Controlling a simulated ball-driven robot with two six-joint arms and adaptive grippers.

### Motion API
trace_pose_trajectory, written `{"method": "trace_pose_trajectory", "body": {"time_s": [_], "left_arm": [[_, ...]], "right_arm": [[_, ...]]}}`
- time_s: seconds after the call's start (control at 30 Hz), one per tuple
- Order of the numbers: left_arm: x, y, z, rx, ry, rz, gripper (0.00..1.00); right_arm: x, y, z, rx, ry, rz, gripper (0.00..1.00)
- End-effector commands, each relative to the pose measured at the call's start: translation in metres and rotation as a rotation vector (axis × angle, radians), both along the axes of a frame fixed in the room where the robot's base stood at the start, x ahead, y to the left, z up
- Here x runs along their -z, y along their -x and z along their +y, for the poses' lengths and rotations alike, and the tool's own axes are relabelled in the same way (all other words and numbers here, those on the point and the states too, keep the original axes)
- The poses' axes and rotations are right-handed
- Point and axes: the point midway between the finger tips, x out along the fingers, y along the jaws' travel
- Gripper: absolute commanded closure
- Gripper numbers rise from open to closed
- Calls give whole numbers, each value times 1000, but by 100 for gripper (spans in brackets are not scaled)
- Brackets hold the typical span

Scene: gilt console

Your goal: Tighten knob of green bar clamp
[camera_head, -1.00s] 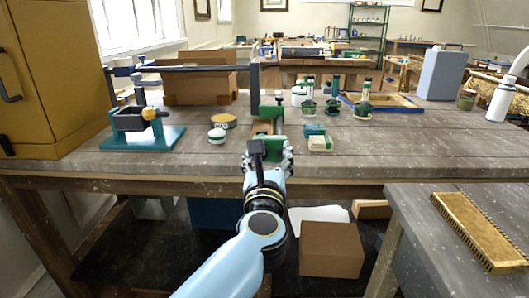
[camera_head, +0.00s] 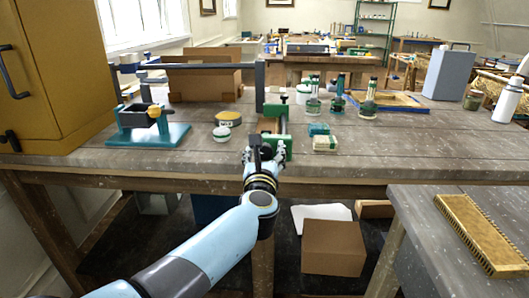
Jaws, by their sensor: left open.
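The green bar clamp (camera_head: 284,147) lies near the front edge of the wooden workbench, its length running away from me. Its near green end shows just right of my left gripper, and another green part shows farther back. My left gripper (camera_head: 265,154) is open at this near end, its fingers pointing away from me. Dark parts show between and above the fingers; I cannot tell the clamp's knob from the finger parts, nor whether they touch. My right gripper is not in view.
A teal-based vise (camera_head: 150,134) stands left on the workbench (camera_head: 350,160). Green-topped bottles (camera_head: 368,105) stand behind right. A second table with a brass comb-like block (camera_head: 478,232) is at right front.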

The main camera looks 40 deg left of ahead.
Motion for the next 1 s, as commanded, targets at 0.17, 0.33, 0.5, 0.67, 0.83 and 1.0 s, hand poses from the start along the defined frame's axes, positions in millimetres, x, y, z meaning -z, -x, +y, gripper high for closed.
{"method": "trace_pose_trajectory", "body": {"time_s": [0.17,0.33,0.5,0.67,0.83,1.0], "left_arm": [[1,-2,1,0,1,1,38],[0,-2,1,0,1,1,44],[0,-2,1,0,1,1,67],[0,-2,1,0,1,1,88],[0,-2,1,0,-3,2,96],[0,-2,1,0,-27,18,96]], "right_arm": [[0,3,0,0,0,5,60],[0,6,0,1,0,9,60],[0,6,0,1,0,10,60],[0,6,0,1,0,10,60],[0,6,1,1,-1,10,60],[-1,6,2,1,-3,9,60]]}}
